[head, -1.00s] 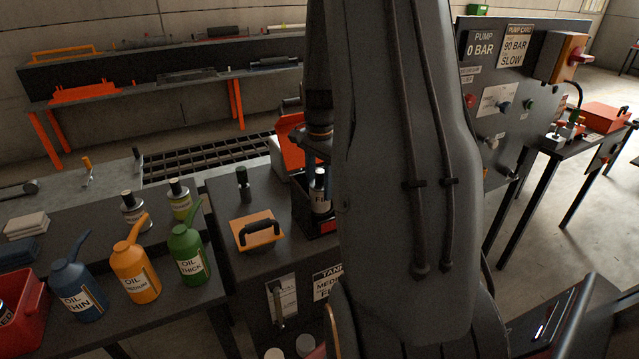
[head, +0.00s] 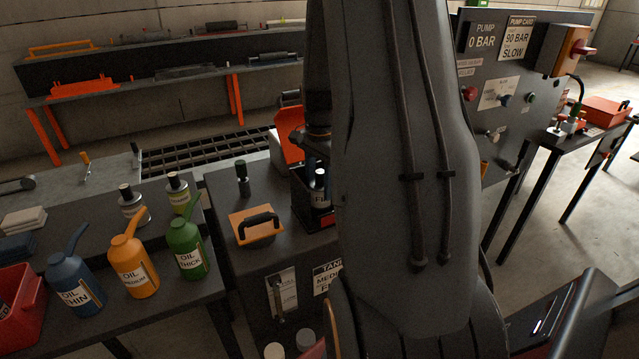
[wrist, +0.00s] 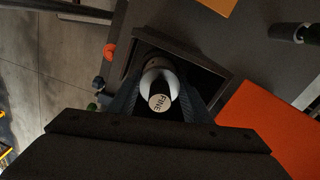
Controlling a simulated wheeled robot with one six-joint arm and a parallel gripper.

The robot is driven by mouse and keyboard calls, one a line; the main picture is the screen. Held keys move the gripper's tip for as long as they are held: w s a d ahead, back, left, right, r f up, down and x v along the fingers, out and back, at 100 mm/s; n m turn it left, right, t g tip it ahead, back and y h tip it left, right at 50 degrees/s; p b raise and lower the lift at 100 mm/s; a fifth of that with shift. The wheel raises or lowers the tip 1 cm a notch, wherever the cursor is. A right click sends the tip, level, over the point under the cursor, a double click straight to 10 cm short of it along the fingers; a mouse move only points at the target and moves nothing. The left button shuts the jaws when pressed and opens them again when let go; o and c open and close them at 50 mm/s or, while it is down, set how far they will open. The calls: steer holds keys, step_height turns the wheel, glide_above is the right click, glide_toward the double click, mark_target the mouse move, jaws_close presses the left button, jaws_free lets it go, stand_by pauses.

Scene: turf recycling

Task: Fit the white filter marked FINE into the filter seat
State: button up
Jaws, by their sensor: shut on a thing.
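In the wrist view the filter is over or inside a dark, square, open-topped box (wrist: 209,78). In the head view the filter (head: 320,197) shows partly, upright, its label cut off by my arm, within the black box (head: 299,207). The filter's lower end is hidden, so I cannot tell whether it touches the box floor. My arm hides most of my gripper in the head view.
An orange plate with a black handle (head: 256,227) and a small black knobbed part (head: 242,180) are left of the box. An orange-red panel (head: 289,140) stands behind it. Blue, orange and green oil cans (head: 134,265) stand left. A pump panel (head: 490,100) rises at right.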

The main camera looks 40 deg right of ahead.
mark_target(320, 172)
steer(key=shift+f+b, duration=0.4)
steer(key=shift+f, duration=0.4)
steer(key=o, duration=1.2)
steer(key=shift+o, duration=0.2)
steer(key=shift+r+b, duration=1.1)
steer(key=shift+r, duration=2.8)
